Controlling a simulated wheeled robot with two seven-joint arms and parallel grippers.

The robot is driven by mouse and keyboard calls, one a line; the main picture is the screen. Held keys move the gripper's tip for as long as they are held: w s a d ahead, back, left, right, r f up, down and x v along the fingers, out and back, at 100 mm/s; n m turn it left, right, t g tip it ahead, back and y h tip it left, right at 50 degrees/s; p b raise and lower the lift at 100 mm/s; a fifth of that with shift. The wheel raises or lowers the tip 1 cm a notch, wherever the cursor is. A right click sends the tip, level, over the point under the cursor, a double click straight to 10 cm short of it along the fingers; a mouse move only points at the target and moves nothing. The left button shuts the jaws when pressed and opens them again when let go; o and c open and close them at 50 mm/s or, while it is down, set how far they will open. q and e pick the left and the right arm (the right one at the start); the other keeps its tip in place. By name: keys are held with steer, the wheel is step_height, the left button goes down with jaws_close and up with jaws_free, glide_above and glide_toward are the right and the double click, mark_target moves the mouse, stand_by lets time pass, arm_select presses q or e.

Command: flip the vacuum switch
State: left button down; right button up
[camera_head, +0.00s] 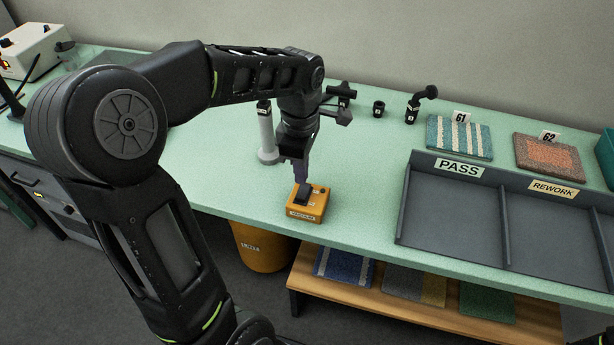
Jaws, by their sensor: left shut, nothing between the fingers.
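The vacuum switch is a small orange box (307,211) with a dark rocker (304,193) on top and a label on its front. It sits near the front edge of the green bench in the head view. My left gripper (300,180) points down right above the box and is shut and empty. Its tips are at or just over the rocker; I cannot tell whether they touch. The gripper partly hides the back of the box. My right gripper is not in view.
A grey tray (449,206) marked PASS and REWORK stands at the right. A pale post (266,140) stands behind the gripper. Carpet samples (459,138) and small black tools (414,110) lie farther back. An orange bin (262,250) is below the bench edge.

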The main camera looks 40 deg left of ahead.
arm_select(q)
steer(key=shift+d+r+b, duration=0.2)
steer(key=shift+r+b, duration=0.15)
steer(key=shift+r, duration=0.25)
steer(key=shift+d+r+b, duration=0.15)
steer(key=shift+r+b, duration=0.15)
steer(key=shift+r, duration=0.3)
step_height(320, 180, up, 8)
glide_above(302, 193)
steer(key=shift+f, duration=0.15)
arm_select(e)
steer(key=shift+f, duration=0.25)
